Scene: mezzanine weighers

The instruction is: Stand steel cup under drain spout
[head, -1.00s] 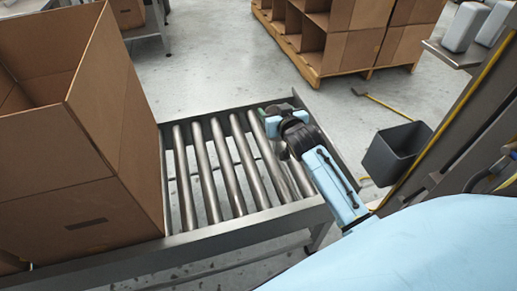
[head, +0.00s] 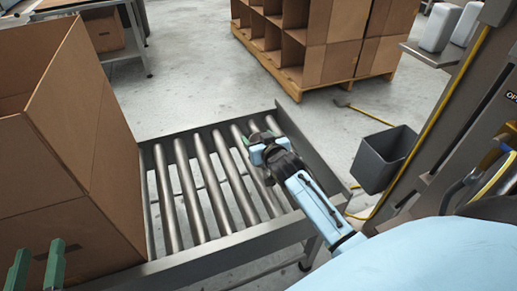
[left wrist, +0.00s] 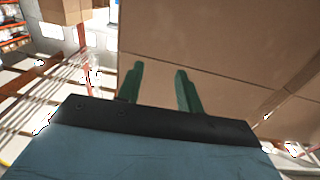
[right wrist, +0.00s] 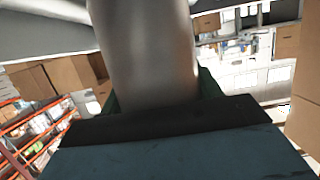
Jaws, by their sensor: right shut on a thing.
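My right gripper (head: 252,142) is over the roller conveyor in the head view. My left gripper (head: 36,262) is at the lower left in front of a cardboard box. Its green fingers are apart and empty in the left wrist view (left wrist: 160,85). I cannot make out a drain spout.
The roller conveyor (head: 163,198) has bare rollers. A large open cardboard box (head: 60,150) stands at its left. A dark grey bin (head: 383,160) is right of the conveyor beside a metal frame. Cartons (head: 335,45) stand on a pallet behind.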

